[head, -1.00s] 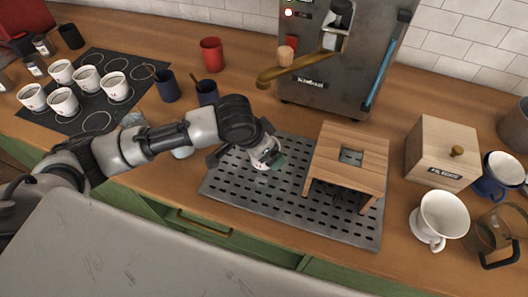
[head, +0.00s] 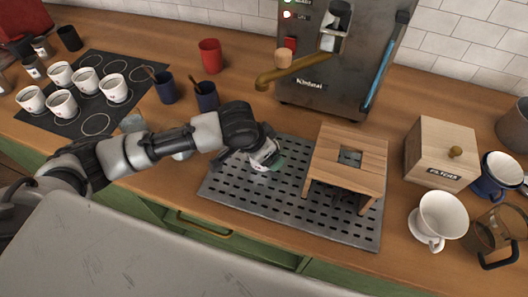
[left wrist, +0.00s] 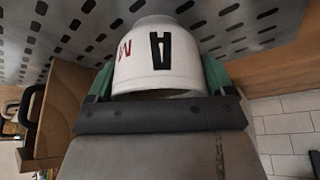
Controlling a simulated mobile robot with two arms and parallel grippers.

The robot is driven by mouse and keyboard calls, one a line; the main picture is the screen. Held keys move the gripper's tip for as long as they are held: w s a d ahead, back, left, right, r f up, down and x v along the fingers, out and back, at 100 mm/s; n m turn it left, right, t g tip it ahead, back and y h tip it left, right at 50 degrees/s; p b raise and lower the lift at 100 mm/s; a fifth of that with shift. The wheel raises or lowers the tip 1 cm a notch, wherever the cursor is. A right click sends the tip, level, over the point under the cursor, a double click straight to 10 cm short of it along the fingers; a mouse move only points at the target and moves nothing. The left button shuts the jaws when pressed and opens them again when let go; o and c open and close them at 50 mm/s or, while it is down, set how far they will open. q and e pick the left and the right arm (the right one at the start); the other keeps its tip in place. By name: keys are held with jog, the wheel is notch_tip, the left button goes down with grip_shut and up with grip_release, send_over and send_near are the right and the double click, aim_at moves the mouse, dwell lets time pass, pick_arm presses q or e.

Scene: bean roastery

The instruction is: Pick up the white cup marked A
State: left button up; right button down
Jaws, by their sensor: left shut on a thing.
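The white cup marked A (left wrist: 185,75) fills the top of the left wrist view, with a black A and a reddish mark on its side. In the head view the cup (head: 264,155) is small and partly covered by my gripper, over the left part of the perforated metal tray (head: 228,190). My left gripper (head: 268,162) is shut on the cup, with green finger pads on both sides of it in the left wrist view. I cannot tell whether the cup's base touches the tray. My right gripper is not in view.
A wooden stand (head: 330,165) is on the tray, right of the cup. The roasting machine (head: 325,75) is behind. Several white cups (head: 62,103) stand on a dark mat (head: 90,65) at left. Blue cups (head: 207,98) are behind my arm; a filter box (head: 437,155) and dripper (head: 440,218) are at right.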

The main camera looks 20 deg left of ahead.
pick_arm(q)
jog(key=shift+r, duration=0.15)
jog(key=shift+a+r, duration=0.15)
jog(key=shift+r, duration=0.05)
notch_tip(320, 180, up, 6)
jog(key=r+b, duration=0.1)
jog(key=s+a+b, duration=0.3)
jog(key=s+a, duration=0.9)
jog(key=a, duration=0.3)
jog(key=shift+a+f+b, duration=0.25)
jog(key=shift+f+b, duration=0.1)
